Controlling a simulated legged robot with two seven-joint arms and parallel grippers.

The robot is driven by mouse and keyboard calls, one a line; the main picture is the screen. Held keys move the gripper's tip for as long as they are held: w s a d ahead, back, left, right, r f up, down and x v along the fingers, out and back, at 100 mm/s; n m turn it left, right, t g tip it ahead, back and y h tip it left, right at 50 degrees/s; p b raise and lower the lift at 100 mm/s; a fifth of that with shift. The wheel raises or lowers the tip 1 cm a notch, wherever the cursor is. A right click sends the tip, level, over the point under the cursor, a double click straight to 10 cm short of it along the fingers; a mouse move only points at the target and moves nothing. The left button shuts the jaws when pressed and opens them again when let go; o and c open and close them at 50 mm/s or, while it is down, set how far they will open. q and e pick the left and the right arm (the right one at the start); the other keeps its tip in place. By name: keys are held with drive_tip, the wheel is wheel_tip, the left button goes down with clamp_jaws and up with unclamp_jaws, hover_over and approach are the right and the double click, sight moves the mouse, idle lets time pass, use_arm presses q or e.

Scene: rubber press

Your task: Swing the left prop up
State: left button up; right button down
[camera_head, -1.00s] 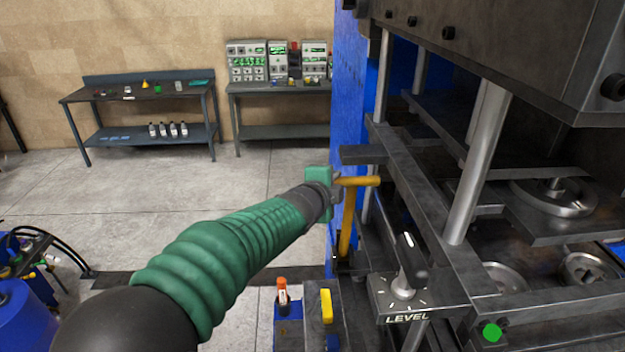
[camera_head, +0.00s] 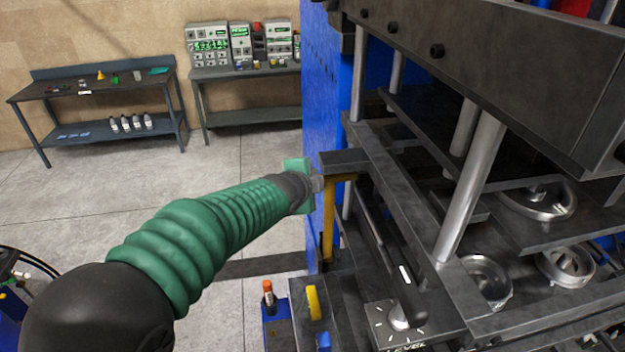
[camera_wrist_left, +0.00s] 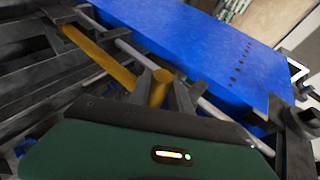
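The left prop is a yellow bar (camera_head: 328,222) with a short crosspiece at its top. It stands nearly upright at the near left side of the press, its crosspiece just under a dark ledge (camera_head: 345,160); I cannot tell whether they touch. My left gripper (camera_head: 316,184) is at the crosspiece's left end. In the left wrist view the yellow prop (camera_wrist_left: 102,58) runs to the upper left, and its round stub end sits between the fingers of my gripper (camera_wrist_left: 161,92), which look closed on it. My right gripper is not in view.
The press frame with steel columns (camera_head: 470,185) fills the right side. A level knob (camera_head: 405,300) stands below the ledge. A blue upright (camera_head: 322,110) is behind the prop. A yellow handle (camera_head: 313,302) is lower down. Workbenches stand far back; the floor at left is open.

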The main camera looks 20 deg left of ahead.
use_arm(q)
drive_tip(key=o, duration=0.4)
drive_tip(key=shift+w+a+f, duration=0.25)
drive_tip(key=shift+w+f, duration=0.05)
drive_tip(key=shift+f, duration=0.05)
drive_tip(key=shift+w+a+f, duration=0.1)
drive_tip(key=shift+w+a, duration=0.1)
drive_tip(key=shift+w, duration=0.2)
drive_tip(key=b+v, duration=0.2)
drive_tip(key=v, duration=1)
drive_tip(key=shift+w+a, duration=0.1)
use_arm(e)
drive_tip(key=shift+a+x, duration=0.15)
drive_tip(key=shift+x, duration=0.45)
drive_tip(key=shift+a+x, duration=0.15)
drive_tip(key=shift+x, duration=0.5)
use_arm(q)
drive_tip(key=shift+w+a, duration=0.1)
drive_tip(key=shift+w, duration=0.05)
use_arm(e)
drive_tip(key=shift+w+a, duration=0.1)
